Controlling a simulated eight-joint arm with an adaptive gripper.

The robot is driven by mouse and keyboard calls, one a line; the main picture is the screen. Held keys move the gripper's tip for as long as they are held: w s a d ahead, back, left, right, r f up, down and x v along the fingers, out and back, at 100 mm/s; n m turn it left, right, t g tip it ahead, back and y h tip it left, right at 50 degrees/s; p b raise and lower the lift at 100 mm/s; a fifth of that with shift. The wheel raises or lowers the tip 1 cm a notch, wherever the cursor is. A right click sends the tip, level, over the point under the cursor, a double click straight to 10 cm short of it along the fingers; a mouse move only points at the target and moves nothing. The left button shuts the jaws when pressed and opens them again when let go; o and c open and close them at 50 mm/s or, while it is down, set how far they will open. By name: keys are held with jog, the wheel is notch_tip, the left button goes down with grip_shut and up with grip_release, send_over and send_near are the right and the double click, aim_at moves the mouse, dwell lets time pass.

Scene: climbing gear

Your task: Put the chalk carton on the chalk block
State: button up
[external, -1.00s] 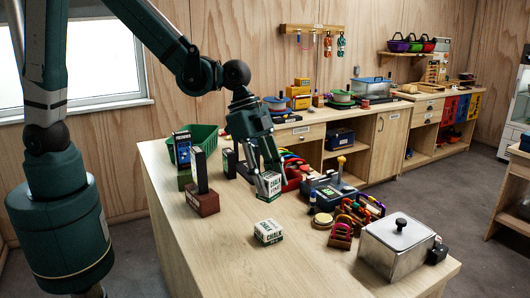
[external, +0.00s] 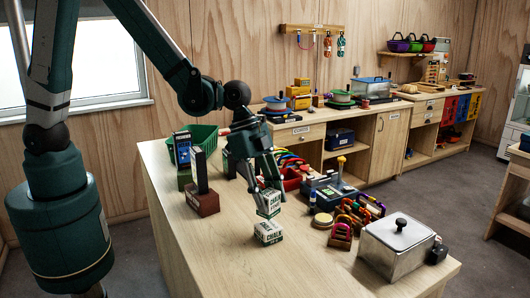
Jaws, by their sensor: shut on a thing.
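The chalk carton (external: 269,204), white with dark green lettering, is between the fingers of my gripper (external: 268,188), which is shut on it. The carton is upright and directly over the chalk block (external: 268,233), a small white and green block lying on the wooden table. The carton's lower edge meets the block's top in the picture; I cannot tell whether they touch or a thin gap is left. The fingers hide part of the carton's upper side.
A dark upright item on a red-brown block (external: 203,203) and a green basket (external: 203,140) stand to the left. The table's front left is clear.

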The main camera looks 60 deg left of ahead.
jog(key=shift+f, duration=2.05)
jog(key=shift+f, duration=0.2)
jog(key=o, duration=0.9)
jog(key=shift+r, duration=0.1)
jog(key=shift+r, duration=0.2)
jog(key=shift+v, duration=5.9)
jog(key=shift+a, duration=0.15)
jog(key=shift+a, duration=0.1)
